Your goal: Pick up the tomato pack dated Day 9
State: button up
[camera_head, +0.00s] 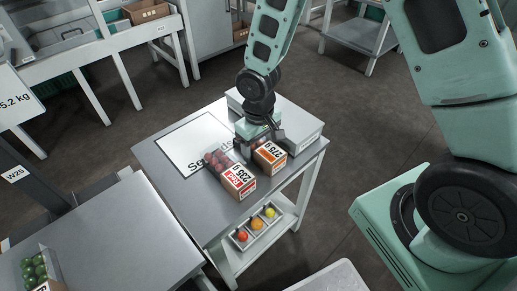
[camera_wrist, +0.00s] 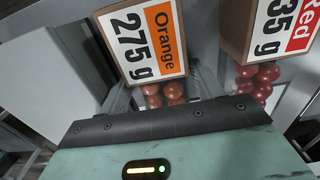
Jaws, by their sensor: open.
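Two tomato packs stand side by side on the grey table (camera_head: 192,228). The orange-labelled pack (camera_head: 270,157), marked "Orange 275 g", is on the right and holds orange tomatoes; it fills the upper middle of the wrist view (camera_wrist: 146,40). The red-labelled pack (camera_head: 232,178), marked "Red" and "235 g", is to its left with red tomatoes; it shows at the upper right of the wrist view (camera_wrist: 268,32). No day date is readable on either pack. My gripper (camera_head: 260,132) is open, at the back end of the orange-labelled pack. Whether it touches the pack is unclear.
A white sign (camera_head: 196,146), partly hidden, lies behind the packs. A pale box (camera_head: 301,126) stands close on the right of my gripper. A divided tray (camera_head: 256,228) with coloured fruit is on the lower shelf. A pack of green produce (camera_head: 36,271) sits at lower left.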

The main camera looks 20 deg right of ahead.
jog(key=c, duration=0.9)
